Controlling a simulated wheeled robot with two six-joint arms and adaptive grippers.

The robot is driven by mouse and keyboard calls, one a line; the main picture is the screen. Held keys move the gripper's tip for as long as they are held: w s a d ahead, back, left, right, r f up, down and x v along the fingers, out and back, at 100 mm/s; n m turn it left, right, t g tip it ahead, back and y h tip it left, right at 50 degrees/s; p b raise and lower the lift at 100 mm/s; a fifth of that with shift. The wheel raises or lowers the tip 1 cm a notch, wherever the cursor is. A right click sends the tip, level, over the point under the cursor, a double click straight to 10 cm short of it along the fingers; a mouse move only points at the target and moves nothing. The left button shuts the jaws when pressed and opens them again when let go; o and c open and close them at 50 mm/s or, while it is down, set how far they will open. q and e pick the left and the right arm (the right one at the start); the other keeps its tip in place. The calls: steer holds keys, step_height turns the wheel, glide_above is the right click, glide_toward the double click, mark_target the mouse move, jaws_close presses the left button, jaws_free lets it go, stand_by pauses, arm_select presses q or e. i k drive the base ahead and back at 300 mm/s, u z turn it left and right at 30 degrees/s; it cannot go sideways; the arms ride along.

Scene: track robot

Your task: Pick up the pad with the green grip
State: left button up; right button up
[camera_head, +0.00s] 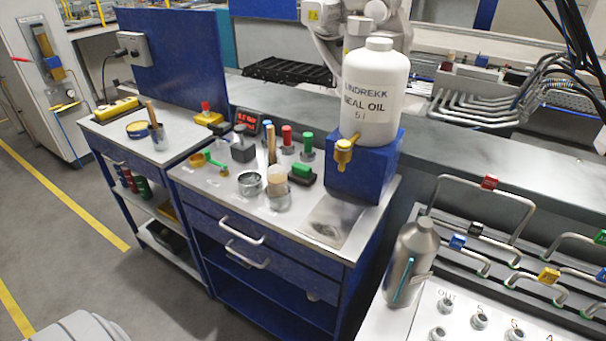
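A dark, flat pad with a green grip (302,169) on top lies on the metal top of the blue drawer cabinet (225,195), right of the middle. It sits just right of a small cup with a tan top (277,188). Behind it stands a dark piece with a green knob (308,142), and beside that one with a red knob (287,136). Neither of my grippers is in view.
A large white oil bottle (375,95) with a brass tap stands on a blue box (362,170) right of the pad. A metal tin (250,184), a dark block (243,150) and a green-handled tool (214,162) stand left. A steel flask (412,255) stands at the right.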

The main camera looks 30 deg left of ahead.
mark_target(300, 173)
steer(key=z, duration=2)
steer(key=k, duration=0.9)
steer(key=u, duration=1.4)
